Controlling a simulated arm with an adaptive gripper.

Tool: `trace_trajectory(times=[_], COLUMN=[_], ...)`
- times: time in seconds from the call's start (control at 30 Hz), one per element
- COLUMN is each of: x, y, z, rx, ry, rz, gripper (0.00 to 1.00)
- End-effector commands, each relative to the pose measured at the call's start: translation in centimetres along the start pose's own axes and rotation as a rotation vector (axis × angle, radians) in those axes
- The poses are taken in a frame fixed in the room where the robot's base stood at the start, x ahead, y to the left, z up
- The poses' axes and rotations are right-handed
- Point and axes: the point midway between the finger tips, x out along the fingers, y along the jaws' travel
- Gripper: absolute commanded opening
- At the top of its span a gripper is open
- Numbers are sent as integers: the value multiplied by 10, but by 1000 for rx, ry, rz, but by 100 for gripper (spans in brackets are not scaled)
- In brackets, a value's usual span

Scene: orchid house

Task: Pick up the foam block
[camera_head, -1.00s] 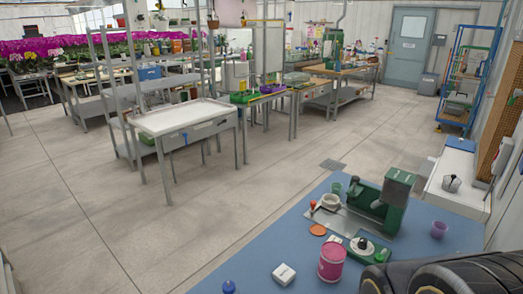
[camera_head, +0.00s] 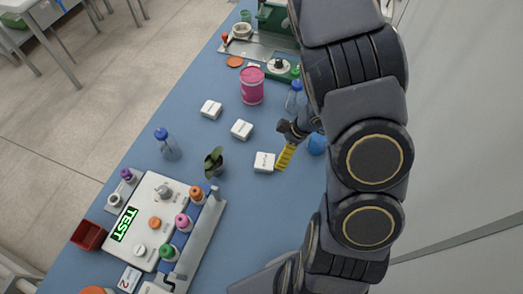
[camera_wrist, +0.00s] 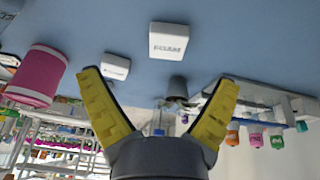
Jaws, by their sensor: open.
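The foam block is a small white block marked FOAM (camera_wrist: 168,40) in the wrist view, lying on the blue table ahead of the fingers. In the head view I take it to be the white block (camera_head: 264,162) nearest my gripper. My gripper (camera_wrist: 158,82) has yellow-padded fingers spread wide, with nothing between them. In the head view one yellow finger of my gripper (camera_head: 285,156) shows just right of the block; I cannot tell whether they touch. The other finger is hidden there.
Two similar white blocks (camera_head: 241,129) (camera_head: 211,109) lie up-left. A potted plant (camera_head: 215,162) and a test station (camera_head: 152,222) stand left. A pink canister (camera_head: 252,86) and blue-capped bottle (camera_head: 296,97) stand beyond. Blue table (camera_head: 205,65) is clear between them.

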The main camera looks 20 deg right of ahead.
Motion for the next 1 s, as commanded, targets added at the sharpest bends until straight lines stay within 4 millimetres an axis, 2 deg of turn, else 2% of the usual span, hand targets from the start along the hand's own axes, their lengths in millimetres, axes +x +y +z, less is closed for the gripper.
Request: trace_trajectory(times=[0.07, 0.17, 0.47, 0.8, 1.0], x=[6, 16, 37, 77, 85], y=[-11, -16, -15, -11, -12], z=[0, -2, -2, -3, -3], rx=[-3, -6, -7, -9, -9], ry=[28, 43, 38, 37, 36], rz=[-47, -67, -63, -60, -59], gripper=[91, 91, 91, 91, 91])
